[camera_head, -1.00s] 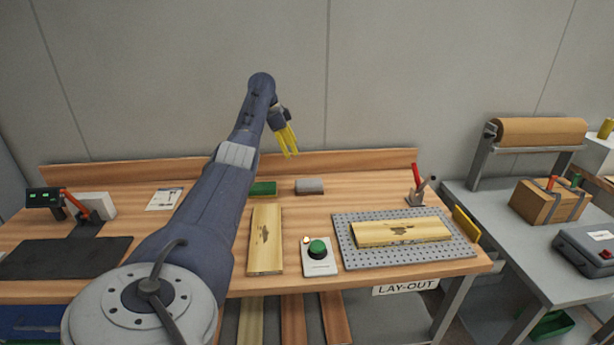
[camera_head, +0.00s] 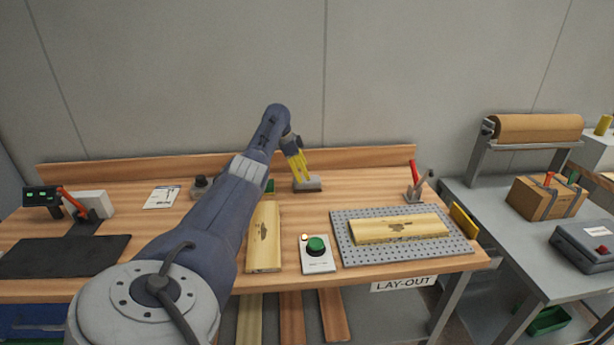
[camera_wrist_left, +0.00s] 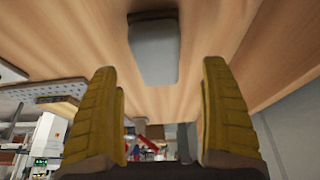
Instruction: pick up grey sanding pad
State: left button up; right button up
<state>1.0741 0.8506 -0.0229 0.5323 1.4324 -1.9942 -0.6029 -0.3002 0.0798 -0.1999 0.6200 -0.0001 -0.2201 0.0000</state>
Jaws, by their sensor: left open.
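The grey sanding pad (camera_head: 308,186) lies on the wooden bench towards the back, near the middle. My left gripper (camera_head: 303,175), with yellow fingers, is right above it in the head view and partly covers it. In the left wrist view the grey pad (camera_wrist_left: 154,50) shows ahead of and between the two open yellow fingers (camera_wrist_left: 163,110), which look apart from it. The gripper is empty. A green pad (camera_head: 269,186) lies left of the grey pad, mostly hidden by my arm. My right gripper is not in view.
A wooden board (camera_head: 264,240) lies in front, beside a control box with a green button (camera_head: 317,252). A perforated grey plate (camera_head: 352,257) carries another board (camera_head: 400,229). A red-handled clamp (camera_head: 414,185) stands at the back right. Bench between pad and plate is clear.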

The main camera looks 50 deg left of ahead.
aim_at(307, 184)
pick_arm(q)
jog(key=x, duration=0.4)
jog(key=shift+d, duration=0.1)
jog(key=shift+f, duration=0.2)
jog(key=shift+f, duration=0.25)
dwell(0.5)
jog(key=shift+c, duration=0.3)
jog(key=c, duration=1.3)
